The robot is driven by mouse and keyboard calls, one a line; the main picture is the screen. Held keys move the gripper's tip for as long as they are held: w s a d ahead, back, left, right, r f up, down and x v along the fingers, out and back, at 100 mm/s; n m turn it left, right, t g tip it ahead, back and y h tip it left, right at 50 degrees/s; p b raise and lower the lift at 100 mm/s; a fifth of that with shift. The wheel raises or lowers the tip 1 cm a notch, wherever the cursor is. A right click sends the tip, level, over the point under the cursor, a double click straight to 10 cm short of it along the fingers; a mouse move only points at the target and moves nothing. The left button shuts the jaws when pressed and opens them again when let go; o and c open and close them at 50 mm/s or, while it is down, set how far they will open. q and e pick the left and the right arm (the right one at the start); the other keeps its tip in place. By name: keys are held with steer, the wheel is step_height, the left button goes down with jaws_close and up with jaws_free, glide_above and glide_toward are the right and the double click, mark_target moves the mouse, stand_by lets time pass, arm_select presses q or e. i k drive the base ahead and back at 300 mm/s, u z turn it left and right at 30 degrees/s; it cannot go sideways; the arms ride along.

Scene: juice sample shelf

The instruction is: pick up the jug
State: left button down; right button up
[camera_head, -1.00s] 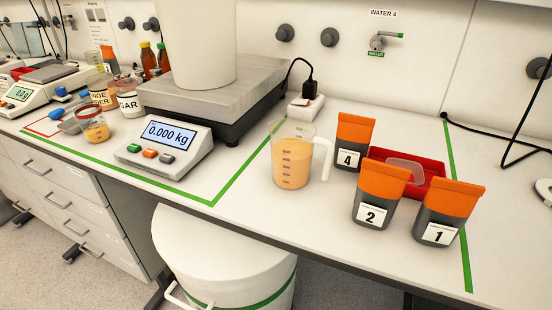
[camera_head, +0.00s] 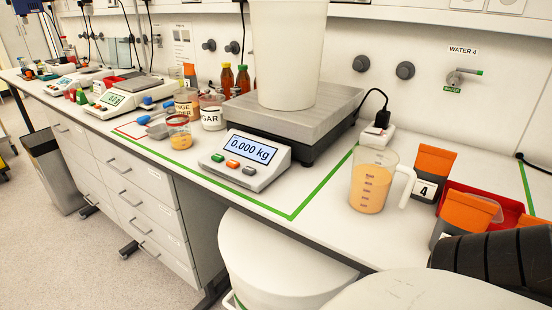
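The jug (camera_head: 368,187) is clear with measuring marks and a white handle on its right side. It holds orange juice and stands upright on the white bench, right of the green tape line and left of the pouch labelled 4 (camera_head: 432,172). Nothing is holding it. A black ribbed part and a pale rounded part of my own body fill the lower right corner. Neither gripper's fingers show in the view.
A scale (camera_head: 243,160) reading 0.000 kg stands left of the jug, with a large white container (camera_head: 287,50) on its platform. A second orange pouch (camera_head: 466,213) and a red tray (camera_head: 508,208) are at right, partly hidden. A white bin (camera_head: 270,262) stands below the bench edge.

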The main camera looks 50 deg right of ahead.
mark_target(374, 168)
steer(key=u, duration=0.3)
steer(key=i, duration=1.65)
steer(key=z, duration=3.1)
